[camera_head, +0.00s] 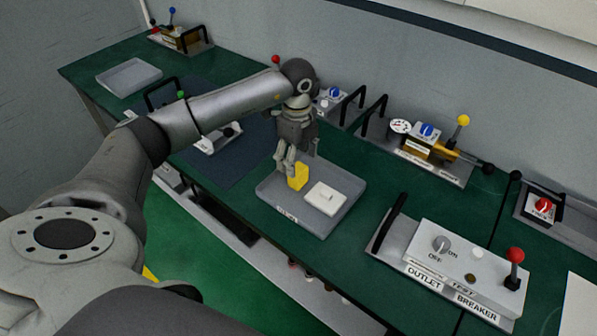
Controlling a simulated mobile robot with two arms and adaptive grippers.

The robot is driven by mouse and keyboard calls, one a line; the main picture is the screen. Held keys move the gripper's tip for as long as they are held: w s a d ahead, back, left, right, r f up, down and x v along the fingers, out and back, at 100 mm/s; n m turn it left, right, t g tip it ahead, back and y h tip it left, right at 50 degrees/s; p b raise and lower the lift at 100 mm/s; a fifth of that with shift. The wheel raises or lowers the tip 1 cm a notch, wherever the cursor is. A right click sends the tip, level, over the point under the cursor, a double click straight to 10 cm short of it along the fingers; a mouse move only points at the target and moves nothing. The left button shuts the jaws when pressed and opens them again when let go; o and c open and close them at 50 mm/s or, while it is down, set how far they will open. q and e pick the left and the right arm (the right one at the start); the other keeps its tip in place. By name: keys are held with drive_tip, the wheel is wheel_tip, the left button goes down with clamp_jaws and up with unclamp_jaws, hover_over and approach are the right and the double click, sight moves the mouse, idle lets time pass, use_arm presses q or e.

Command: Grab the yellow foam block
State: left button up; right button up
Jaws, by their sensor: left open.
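The yellow foam block (298,177) stands upright in a grey tray (322,229) on the green workbench. A flat white block (325,197) lies to its right in the same tray. My left gripper (286,165) points down right at the yellow block, with its fingers at the block's upper left side. The fingers are open, and the far side of the block is partly hidden by them. I cannot tell whether they touch it. My right gripper is not in view.
An outlet and breaker panel (450,262) with a red-knobbed lever stands right of the tray. A valve unit (425,150) with a yellow-knobbed lever stands behind. An empty grey tray (129,76) sits at the far left. Black handles rise behind the tray.

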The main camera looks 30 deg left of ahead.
sight(298, 168)
use_arm(q)
drive_tip(key=shift+f, duration=0.3)
drive_tip(key=shift+d+f, duration=0.1)
drive_tip(key=shift+f, duration=0.2)
drive_tip(key=f+p, duration=0.1)
drive_tip(key=f, duration=0.1)
drive_tip(key=f+p, duration=0.1)
drive_tip(key=f, duration=0.1)
drive_tip(key=shift+s+d+f+p, duration=0.1)
drive_tip(key=shift+s+d+p, duration=0.15)
drive_tip(key=shift+p, duration=0.1)
drive_tip(key=shift+f, duration=0.25)
drive_tip(key=shift+w+f, duration=0.1)
drive_tip(key=shift+f, duration=0.05)
drive_tip(key=shift+c, duration=0.3)
drive_tip(key=c, duration=0.5)
drive_tip(key=shift+c, duration=1.1)
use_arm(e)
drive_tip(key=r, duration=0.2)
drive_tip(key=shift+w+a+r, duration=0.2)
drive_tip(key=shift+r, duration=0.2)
